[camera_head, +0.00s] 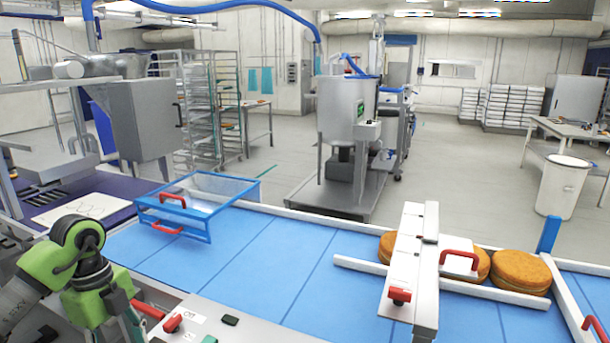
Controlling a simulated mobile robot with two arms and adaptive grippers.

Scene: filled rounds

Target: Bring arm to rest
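My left arm, green and grey with a dark round joint, comes in at the lower left. It is bent, and its end, with my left gripper (118,322), points down at the bottom edge beside a control panel (205,325). The fingers are partly cut off and small, so I cannot tell whether they are open or shut. I see nothing held there.
A blue conveyor belt (270,255) crosses in front. A blue-framed clear guard (205,195) stands over its left part. Several round brown cakes (521,271) lie at the right between white rails, partly under a grey-white bridge (408,262) with red handles. The belt's middle is clear.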

